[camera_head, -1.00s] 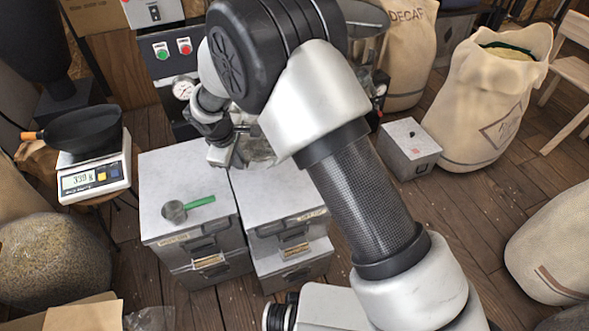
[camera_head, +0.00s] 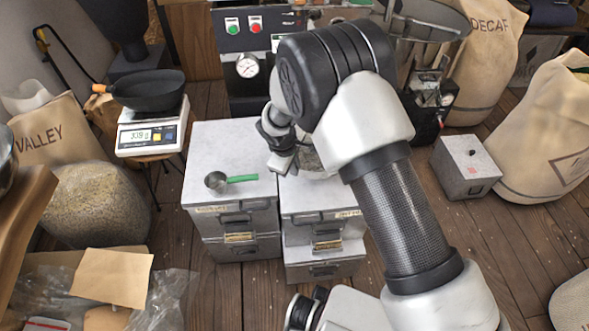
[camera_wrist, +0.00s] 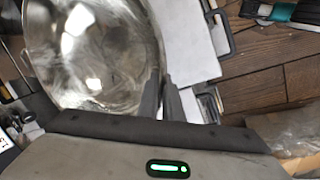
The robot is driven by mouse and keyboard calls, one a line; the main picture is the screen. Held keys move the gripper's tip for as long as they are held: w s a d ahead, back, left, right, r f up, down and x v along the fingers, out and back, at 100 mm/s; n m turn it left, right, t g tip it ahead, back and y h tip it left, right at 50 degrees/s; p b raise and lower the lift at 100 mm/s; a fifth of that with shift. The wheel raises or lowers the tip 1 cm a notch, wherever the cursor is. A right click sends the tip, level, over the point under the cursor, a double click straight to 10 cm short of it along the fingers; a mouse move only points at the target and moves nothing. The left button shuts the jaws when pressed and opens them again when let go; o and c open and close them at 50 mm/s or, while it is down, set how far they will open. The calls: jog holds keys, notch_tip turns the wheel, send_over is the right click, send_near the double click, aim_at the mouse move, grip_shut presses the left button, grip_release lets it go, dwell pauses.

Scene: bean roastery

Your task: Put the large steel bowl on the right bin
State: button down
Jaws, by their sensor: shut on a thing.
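The large steel bowl (camera_wrist: 95,50) fills the left of the wrist view, shiny and seen from close by. My gripper (camera_wrist: 162,88) is shut on its rim at the right side. In the head view, my gripper (camera_head: 283,165) is over the rear of the right bin (camera_head: 318,198). Only a small grey part of the bowl (camera_head: 307,157) shows there, the rest hidden behind my arm. I cannot tell whether the bowl touches the bin top. The right bin is a grey metal box with a pale lid and front handles.
The left bin (camera_head: 215,165) stands close beside, with a green-handled scoop (camera_head: 232,180) on top. A scale (camera_head: 152,128) holding a black pan (camera_head: 148,90) is at left. A small grey box (camera_head: 466,167) and sacks stand right. Roasting equipment is behind.

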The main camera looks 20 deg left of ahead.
jog(key=shift+w, duration=0.1)
jog(key=c, duration=2.3)
grip_release()
jog(key=shift+f, duration=0.3)
jog(key=o, duration=0.4)
jog(key=shift+r, duration=0.5)
jog(key=p+v, duration=0.1)
jog(key=v, duration=0.4)
jog(key=p+v, duration=0.1)
jog(key=v, duration=0.5)
jog(key=shift+s+r+p, duration=0.15)
jog(key=shift+s+p, duration=0.15)
